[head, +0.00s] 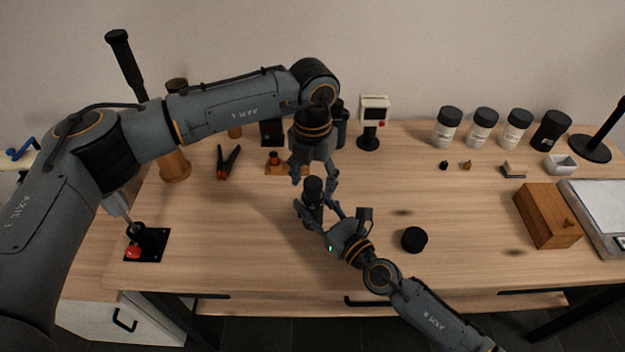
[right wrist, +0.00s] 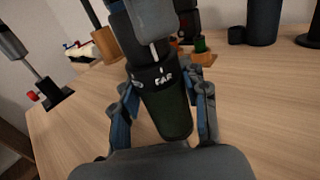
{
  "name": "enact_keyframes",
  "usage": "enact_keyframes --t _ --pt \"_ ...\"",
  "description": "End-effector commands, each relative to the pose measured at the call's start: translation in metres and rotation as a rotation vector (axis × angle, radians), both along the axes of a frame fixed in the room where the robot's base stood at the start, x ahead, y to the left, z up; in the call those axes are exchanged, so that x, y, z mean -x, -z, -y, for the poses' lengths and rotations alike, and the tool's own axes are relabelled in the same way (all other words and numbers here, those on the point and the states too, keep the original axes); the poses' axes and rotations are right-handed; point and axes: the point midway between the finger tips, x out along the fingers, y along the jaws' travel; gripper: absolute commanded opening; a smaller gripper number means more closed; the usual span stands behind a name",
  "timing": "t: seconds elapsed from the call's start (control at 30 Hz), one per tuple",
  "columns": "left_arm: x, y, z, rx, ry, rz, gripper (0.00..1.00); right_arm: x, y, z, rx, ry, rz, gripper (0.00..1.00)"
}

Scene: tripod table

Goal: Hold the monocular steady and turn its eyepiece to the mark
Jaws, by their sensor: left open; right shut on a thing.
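The dark monocular (head: 313,188) stands roughly upright above the table's middle. My right gripper (head: 318,207) is shut on its body, with one finger on each side in the right wrist view (right wrist: 160,110). White lettering reading "FAR" and a small white mark show on the monocular's barrel (right wrist: 165,100) there. My left gripper (head: 313,176) points down from above, open, its fingers on either side of the monocular's top end. In the right wrist view a grey part covers some of that top end, so contact is unclear.
A black round cap (head: 414,239) lies right of my right gripper. Several jars (head: 482,122) stand at the back right, near a wooden box (head: 546,215). A clamp (head: 228,162) and a red-knobbed joystick (head: 135,250) are at left. The front middle is mostly clear.

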Motion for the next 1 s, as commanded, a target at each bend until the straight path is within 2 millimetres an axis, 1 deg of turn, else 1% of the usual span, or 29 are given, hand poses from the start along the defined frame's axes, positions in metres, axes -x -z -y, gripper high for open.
enact_keyframes --t 0.17,0.3,0.4,0.5,0.6,0.7,1.0 --pt "-0.001 -0.033 0.000 0.001 0.001 0.005 0.61 0.000 0.000 0.000 0.001 0.001 -0.001 0.02" --pt "-0.001 -0.064 0.000 0.002 0.000 0.006 0.61 0.000 0.000 0.000 0.000 0.001 0.000 0.02" --pt "-0.001 -0.083 0.000 0.001 -0.001 0.005 0.61 -0.001 0.000 0.000 0.000 0.001 0.000 0.02" --pt "-0.001 -0.098 0.000 0.001 -0.002 0.004 0.61 -0.001 0.000 0.000 0.000 0.001 0.000 0.02" --pt "-0.001 -0.108 0.000 0.001 -0.001 0.003 0.61 0.000 0.000 0.001 0.001 0.001 0.001 0.02" --pt "-0.001 -0.113 0.000 0.000 -0.001 0.002 0.61 -0.001 0.000 0.001 0.001 0.002 0.001 0.02" --pt "-0.001 -0.114 0.000 0.000 -0.001 0.002 0.61 -0.001 0.000 0.001 0.001 0.002 0.001 0.02"
